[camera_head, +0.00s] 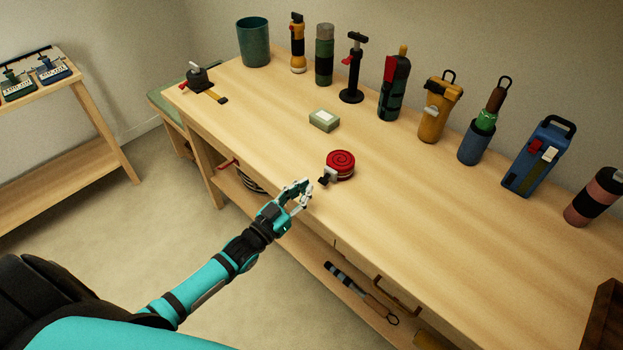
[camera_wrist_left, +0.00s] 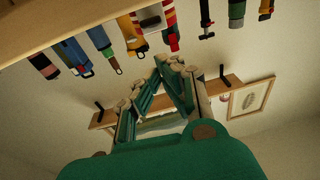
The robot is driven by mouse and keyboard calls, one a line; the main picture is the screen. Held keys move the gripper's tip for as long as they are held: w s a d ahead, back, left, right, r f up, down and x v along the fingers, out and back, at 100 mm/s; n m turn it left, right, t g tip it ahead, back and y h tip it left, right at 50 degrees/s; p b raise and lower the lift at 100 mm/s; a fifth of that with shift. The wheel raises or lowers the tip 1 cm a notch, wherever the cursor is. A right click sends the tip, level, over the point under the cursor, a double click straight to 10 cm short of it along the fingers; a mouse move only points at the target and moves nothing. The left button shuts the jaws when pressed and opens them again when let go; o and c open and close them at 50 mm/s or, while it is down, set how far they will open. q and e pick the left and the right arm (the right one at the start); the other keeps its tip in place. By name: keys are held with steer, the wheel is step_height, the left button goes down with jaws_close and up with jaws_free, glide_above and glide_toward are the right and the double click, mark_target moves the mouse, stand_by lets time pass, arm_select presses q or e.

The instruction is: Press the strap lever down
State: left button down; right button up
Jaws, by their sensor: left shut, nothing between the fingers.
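A red rolled strap (camera_head: 341,164) with a spiral face lies near the front edge of the workbench in the head view. Its small grey and black buckle with the lever (camera_head: 328,176) is at its lower left side. My left gripper (camera_head: 304,190) is shut and empty, just left of and nearer than the buckle, with a small gap showing in the picture. Whether the lever is raised is too small to tell. In the left wrist view the fingers (camera_wrist_left: 172,85) come together at their tips. My right gripper is not in view.
The workbench (camera_head: 440,210) is clear right of the strap. A pale green box (camera_head: 324,120) lies behind it. Several bottles and tools line the back, including a blue canister (camera_head: 540,157). A teal cup (camera_head: 253,42) stands at the far left. A shelf (camera_head: 350,295) is below.

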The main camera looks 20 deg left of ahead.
arm_select(q)
steer(key=s+f, duration=0.1)
steer(key=s+a+f+b, duration=0.1)
steer(key=f, duration=0.1)
steer(key=shift+s+f, duration=0.15)
steer(key=shift+s, duration=0.2)
steer(key=shift+s+a+f, duration=0.1)
steer(key=shift+s+f, duration=0.05)
steer(key=shift+s, duration=0.3)
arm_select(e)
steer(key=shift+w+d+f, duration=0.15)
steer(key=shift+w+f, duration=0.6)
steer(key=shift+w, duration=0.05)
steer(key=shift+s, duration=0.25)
arm_select(q)
steer(key=shift+f, duration=0.1)
